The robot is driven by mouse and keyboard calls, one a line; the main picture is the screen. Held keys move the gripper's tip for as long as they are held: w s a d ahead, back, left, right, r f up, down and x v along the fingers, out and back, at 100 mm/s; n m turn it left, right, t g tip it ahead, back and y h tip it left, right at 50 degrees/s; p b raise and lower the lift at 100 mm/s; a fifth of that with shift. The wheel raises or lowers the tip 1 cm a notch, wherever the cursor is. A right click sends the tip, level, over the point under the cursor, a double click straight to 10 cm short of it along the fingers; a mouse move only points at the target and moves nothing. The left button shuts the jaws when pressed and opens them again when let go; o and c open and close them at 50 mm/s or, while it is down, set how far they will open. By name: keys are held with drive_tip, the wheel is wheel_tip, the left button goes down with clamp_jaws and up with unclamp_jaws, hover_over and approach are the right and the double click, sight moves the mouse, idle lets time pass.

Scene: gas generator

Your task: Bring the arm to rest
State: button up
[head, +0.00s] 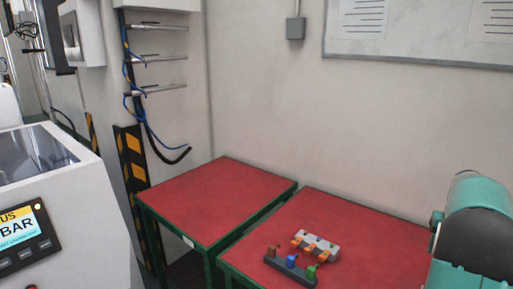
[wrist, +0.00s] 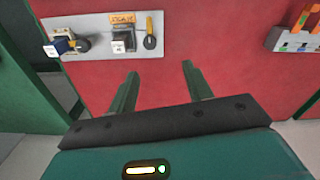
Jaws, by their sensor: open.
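My gripper (wrist: 158,82) shows in the wrist view with its two green fingers spread wide and nothing between them. The fingertips point at a bare red surface (wrist: 215,45), below a grey panel. I cannot tell the gap between the fingertips and that surface. A teal and black link of my arm (head: 478,228) stands at the right edge of the head view. My gripper itself does not show there.
A grey panel (wrist: 100,22) carries a blue handle, a grey block and a yellow-black ring. Red tables (head: 215,195) stand by the wall; a grey rack (head: 318,247) and a dark rack (head: 290,268) hold coloured parts. A white machine (head: 60,185) with a screen stands left.

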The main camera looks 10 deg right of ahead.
drive_tip(key=a+r+n+t, duration=0.1)
drive_tip(key=a+r, duration=0.3)
drive_tip(key=a, duration=0.5)
drive_tip(key=s+a+r+n+t, duration=0.1)
drive_tip(key=a+r, duration=0.2)
drive_tip(key=a, duration=0.7)
drive_tip(key=a+r+n+t, duration=0.15)
drive_tip(key=a+r, duration=0.25)
drive_tip(key=a, duration=0.5)
drive_tip(key=s+a+f+n+t, duration=0.1)
drive_tip(key=s+a+n, duration=0.1)
drive_tip(key=s+a, duration=0.5)
drive_tip(key=s+a+f+n+t, duration=0.1)
drive_tip(key=s+a+f+n, duration=0.1)
drive_tip(key=s+a, duration=0.5)
drive_tip(key=a, duration=0.4)
drive_tip(key=shift+a+f, duration=0.15)
drive_tip(key=shift+a, duration=0.2)
drive_tip(key=c, duration=0.3)
drive_tip(key=shift+w+d, duration=0.1)
drive_tip(key=shift+d, duration=0.1)
